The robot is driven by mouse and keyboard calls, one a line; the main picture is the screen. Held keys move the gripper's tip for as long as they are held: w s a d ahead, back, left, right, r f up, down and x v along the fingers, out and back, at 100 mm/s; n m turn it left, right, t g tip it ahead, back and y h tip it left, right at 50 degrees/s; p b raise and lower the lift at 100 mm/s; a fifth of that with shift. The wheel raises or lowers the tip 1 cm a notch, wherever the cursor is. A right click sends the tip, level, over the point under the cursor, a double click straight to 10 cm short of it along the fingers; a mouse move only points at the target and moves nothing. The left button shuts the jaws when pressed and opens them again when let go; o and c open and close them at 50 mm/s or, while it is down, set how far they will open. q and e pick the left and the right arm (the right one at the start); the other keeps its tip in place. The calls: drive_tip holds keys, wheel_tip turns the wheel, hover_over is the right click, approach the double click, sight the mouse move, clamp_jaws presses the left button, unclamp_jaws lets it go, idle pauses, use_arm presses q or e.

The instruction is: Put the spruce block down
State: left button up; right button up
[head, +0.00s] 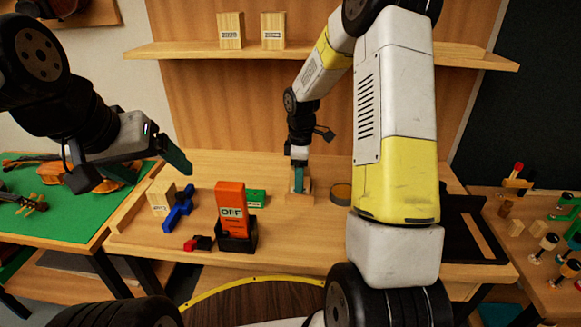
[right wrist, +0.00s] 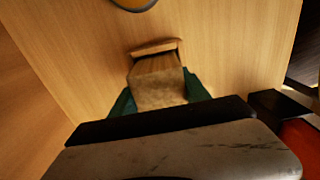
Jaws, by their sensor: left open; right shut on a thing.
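The spruce block (right wrist: 158,88) is a pale wooden block between the green fingers of my right gripper (right wrist: 160,98) in the right wrist view. In the head view my right gripper (head: 299,178) points down at the middle of the workbench and mostly hides the block. A wooden piece (head: 299,198) shows at the fingertips, low over the bench top. A wooden rim (right wrist: 155,46) shows just beyond the block in the right wrist view. I cannot tell whether the block touches what is below it. My left gripper (head: 130,165) is open and empty, left of the bench.
A labelled wood block (head: 161,197), blue clamp (head: 179,209), orange box marked OFF (head: 231,205) and green box (head: 256,198) stand left of my right gripper. A round dark tin (head: 341,193) is to its right. Two labelled blocks (head: 231,30) (head: 272,30) sit on the shelf (head: 190,50).

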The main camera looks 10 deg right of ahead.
drive_tip(key=shift+f, duration=0.15)
drive_tip(key=o, duration=1.5)
wheel_tip(320, 180, up, 12)
drive_tip(key=shift+r, duration=0.2)
drive_tip(key=s+r+m+t, duration=0.2)
drive_tip(key=s+r+m, duration=0.2)
drive_tip(key=s, duration=0.4)
drive_tip(key=s+a+r+m+t+y, duration=0.1)
drive_tip(key=s+r+m, duration=0.3)
drive_tip(key=s, duration=0.4)
drive_tip(key=s+a+r+m+t+y, duration=0.1)
drive_tip(key=s+r+m+t, duration=0.2)
drive_tip(key=s+m, duration=0.3)
drive_tip(key=shift+s+r, duration=0.4)
drive_tip(key=shift+s, duration=0.75)
